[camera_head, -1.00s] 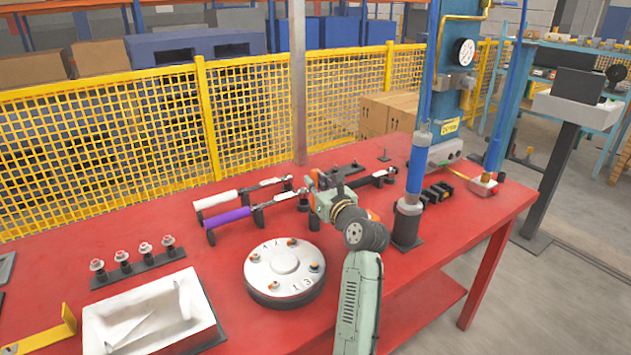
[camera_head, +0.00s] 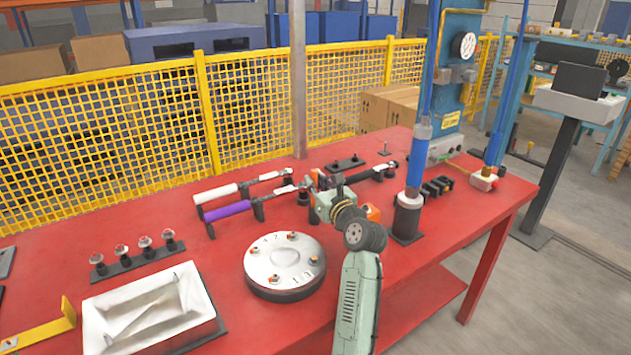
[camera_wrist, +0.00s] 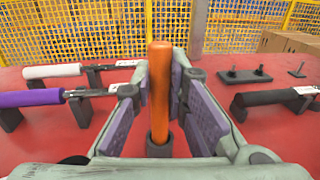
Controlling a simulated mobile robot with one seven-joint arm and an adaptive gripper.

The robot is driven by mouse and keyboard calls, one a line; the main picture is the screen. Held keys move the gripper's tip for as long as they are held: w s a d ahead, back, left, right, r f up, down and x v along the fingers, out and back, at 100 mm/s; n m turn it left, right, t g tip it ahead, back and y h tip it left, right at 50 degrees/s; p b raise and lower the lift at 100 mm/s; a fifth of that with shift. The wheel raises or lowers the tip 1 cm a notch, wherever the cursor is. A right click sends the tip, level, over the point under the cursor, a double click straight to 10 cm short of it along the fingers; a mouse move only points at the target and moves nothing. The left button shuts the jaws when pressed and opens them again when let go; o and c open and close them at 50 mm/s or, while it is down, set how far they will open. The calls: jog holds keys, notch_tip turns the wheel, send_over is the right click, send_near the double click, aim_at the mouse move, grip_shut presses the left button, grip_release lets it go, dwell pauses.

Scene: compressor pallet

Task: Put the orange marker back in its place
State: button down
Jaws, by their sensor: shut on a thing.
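The orange marker (camera_wrist: 160,85) stands upright between the pads of my gripper (camera_wrist: 160,100) in the wrist view. My gripper is shut on it. A dark round piece (camera_wrist: 159,146) surrounds or continues the marker's lower end; I cannot tell whether it is a holder or part of the marker. In the head view my gripper (camera_head: 324,186) is low over the red table, behind the round white disc. The marker cannot be made out clearly there.
Left of my gripper lie a white-handled tool (camera_head: 217,193) and a purple-handled tool (camera_head: 228,209) on black rests. A black-handled tool (camera_wrist: 274,97) is on the right. The numbered white disc (camera_head: 284,262) stands in front. A blue column (camera_head: 418,155) rises at right.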

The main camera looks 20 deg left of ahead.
jog(key=shift+f+b, duration=0.35)
jog(key=shift+f, duration=0.8)
jog(key=c, duration=1.5)
grip_release()
jog(key=v, duration=1.2)
jog(key=shift+r, duration=0.1)
